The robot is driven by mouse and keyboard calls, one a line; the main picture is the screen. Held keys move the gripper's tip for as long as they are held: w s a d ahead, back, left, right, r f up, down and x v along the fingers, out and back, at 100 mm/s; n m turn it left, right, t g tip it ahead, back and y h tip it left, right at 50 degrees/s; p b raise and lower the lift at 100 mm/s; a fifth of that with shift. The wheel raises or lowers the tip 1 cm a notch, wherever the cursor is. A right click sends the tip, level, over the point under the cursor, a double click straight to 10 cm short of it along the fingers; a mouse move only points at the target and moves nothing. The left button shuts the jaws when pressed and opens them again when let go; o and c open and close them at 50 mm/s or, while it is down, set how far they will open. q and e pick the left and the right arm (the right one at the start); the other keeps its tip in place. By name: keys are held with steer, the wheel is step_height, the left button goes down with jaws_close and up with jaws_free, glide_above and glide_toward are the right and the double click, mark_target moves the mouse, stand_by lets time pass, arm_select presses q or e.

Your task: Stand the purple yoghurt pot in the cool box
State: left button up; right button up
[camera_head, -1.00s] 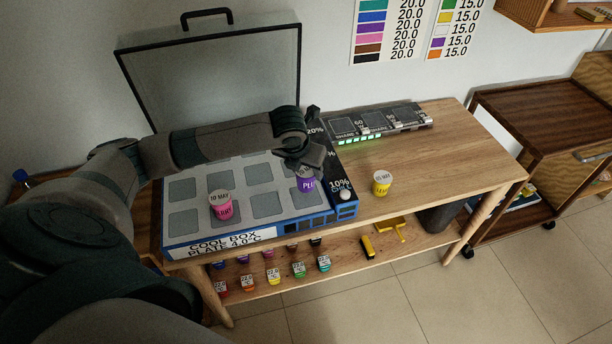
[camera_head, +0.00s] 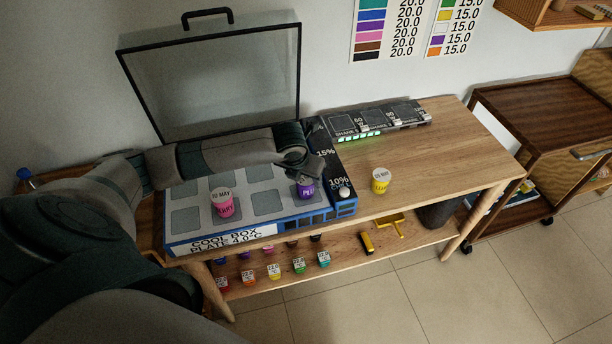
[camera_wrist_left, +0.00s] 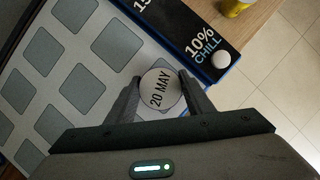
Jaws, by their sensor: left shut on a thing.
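The purple yoghurt pot (camera_head: 306,188) is upright at the right front of the cool box plate, over or on one of its grey squares. My left gripper (camera_head: 304,170) is shut on it from behind. In the left wrist view its white lid (camera_wrist_left: 160,88), marked 20 MAY, sits between the two fingers (camera_wrist_left: 158,96). I cannot tell whether its base touches the plate. The cool box (camera_head: 285,232) has a blue rim, a pale plate with grey squares and a raised clear lid (camera_head: 215,80). My right gripper is not in view.
A pink pot (camera_head: 223,203) stands on the plate's front left. A yellow pot (camera_head: 380,181) stands on the wooden table (camera_head: 440,150) to the right. A black strip with a knob (camera_head: 344,192) borders the plate's right side. Small coloured pots stand on the lower shelf (camera_head: 340,250).

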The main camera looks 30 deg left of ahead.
arm_select(q)
steer(key=shift+f, duration=0.1)
steer(key=o, duration=1.1)
steer(key=shift+s+r, duration=0.2)
steer(key=shift+r, duration=0.4)
steer(key=b+v, duration=0.2)
steer(key=v, duration=0.9)
steer(key=shift+b, duration=0.4)
